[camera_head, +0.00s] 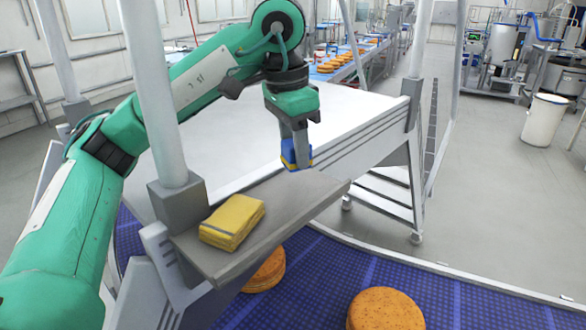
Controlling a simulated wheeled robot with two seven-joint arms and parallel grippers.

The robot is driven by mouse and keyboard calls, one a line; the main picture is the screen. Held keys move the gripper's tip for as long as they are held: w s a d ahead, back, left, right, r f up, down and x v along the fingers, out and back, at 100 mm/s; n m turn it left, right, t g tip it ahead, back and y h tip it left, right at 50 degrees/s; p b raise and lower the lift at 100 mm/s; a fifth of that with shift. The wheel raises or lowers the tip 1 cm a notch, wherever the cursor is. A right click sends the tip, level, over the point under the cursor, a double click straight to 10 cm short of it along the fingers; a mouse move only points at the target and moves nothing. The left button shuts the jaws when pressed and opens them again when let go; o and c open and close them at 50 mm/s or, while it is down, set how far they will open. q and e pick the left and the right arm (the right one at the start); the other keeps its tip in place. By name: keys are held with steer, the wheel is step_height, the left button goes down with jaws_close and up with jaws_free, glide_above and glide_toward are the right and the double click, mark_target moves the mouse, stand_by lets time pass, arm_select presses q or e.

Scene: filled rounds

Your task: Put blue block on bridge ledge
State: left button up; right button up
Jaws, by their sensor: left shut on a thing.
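The blue block (289,158) is small, with some yellow showing on it. My left gripper (296,150) points down and is shut on it. The block is at the far end of the grey bridge ledge (275,205); its lower edge overlaps the ledge in the picture, and I cannot tell whether it touches or hangs just above. The fingers hide part of the block. My right gripper is not in view.
A yellow folded-looking pad (232,221) lies on the near end of the ledge. A grey post (155,90) stands beside it. Below runs a blue conveyor (310,270) with orange-brown round cakes (385,310). A white table (220,145) lies behind. The ledge between pad and block is clear.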

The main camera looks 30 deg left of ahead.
mark_target(294, 169)
arm_select(q)
steer(key=shift+s+f, duration=0.1)
steer(key=shift+f, duration=1)
step_height(294, 169, down, 2)
steer(key=shift+f+p, duration=0.15)
steer(key=shift+p, duration=0.35)
steer(key=shift+f+b, duration=0.2)
steer(key=shift+b, duration=0.1)
steer(key=o, duration=1.1)
steer(key=shift+r, duration=0.1)
steer(key=r, duration=0.8)
steer(key=s+r, duration=0.1)
steer(key=r, duration=0.3)
steer(key=shift+a+r, duration=0.1)
steer(key=shift+a, duration=0.3)
